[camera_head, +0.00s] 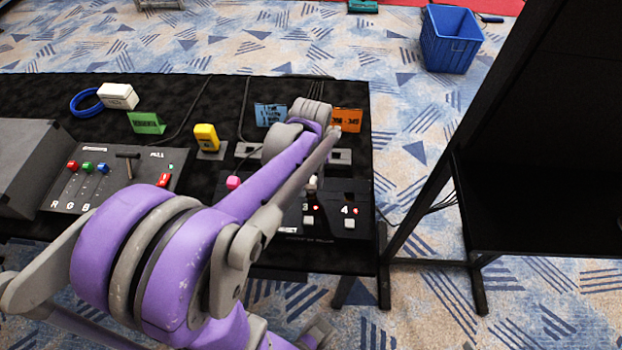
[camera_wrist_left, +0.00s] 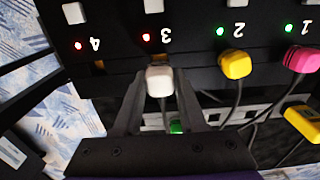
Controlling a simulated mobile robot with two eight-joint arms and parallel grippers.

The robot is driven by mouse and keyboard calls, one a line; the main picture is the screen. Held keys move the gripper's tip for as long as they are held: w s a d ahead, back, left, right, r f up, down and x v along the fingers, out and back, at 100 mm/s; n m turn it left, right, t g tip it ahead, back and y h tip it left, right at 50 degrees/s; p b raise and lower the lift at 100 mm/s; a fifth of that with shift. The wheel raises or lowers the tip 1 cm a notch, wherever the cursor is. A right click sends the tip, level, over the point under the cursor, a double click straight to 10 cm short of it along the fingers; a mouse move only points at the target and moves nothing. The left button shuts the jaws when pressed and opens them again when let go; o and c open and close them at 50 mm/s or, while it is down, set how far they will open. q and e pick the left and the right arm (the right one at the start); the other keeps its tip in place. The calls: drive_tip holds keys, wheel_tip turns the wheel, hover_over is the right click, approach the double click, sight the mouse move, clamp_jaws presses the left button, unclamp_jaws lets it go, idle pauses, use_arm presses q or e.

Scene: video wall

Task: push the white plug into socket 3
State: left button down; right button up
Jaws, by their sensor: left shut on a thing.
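My left gripper (camera_wrist_left: 158,85) is shut on the white plug (camera_wrist_left: 160,80), which sits between its two grey fingers. In the wrist view the plug is directly in front of socket 3 on the black panel (camera_wrist_left: 190,60) and largely hides that socket. I cannot tell whether the plug touches it or is apart. The light at 3 (camera_wrist_left: 146,37) is red. In the head view the white plug (camera_head: 312,183) shows small below my left gripper (camera_head: 321,178), partly hidden by my purple arm. My right gripper is not in view.
A yellow plug (camera_wrist_left: 236,64) is at socket 2 and a pink plug (camera_wrist_left: 301,59) at socket 1, both with green lights. Socket 4 (camera_wrist_left: 98,66) is empty, its light red. A yellow block (camera_head: 206,137) and coloured cards stand behind on the black table. A dark frame stands right.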

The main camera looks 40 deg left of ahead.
use_arm(q)
drive_tip(key=shift+f+b, duration=1.05)
drive_tip(key=shift+f, duration=0.4)
unclamp_jaws()
idle(0.5)
drive_tip(key=shift+r, duration=0.15)
drive_tip(key=shift+r+p, duration=2.6)
drive_tip(key=shift+r, duration=0.8)
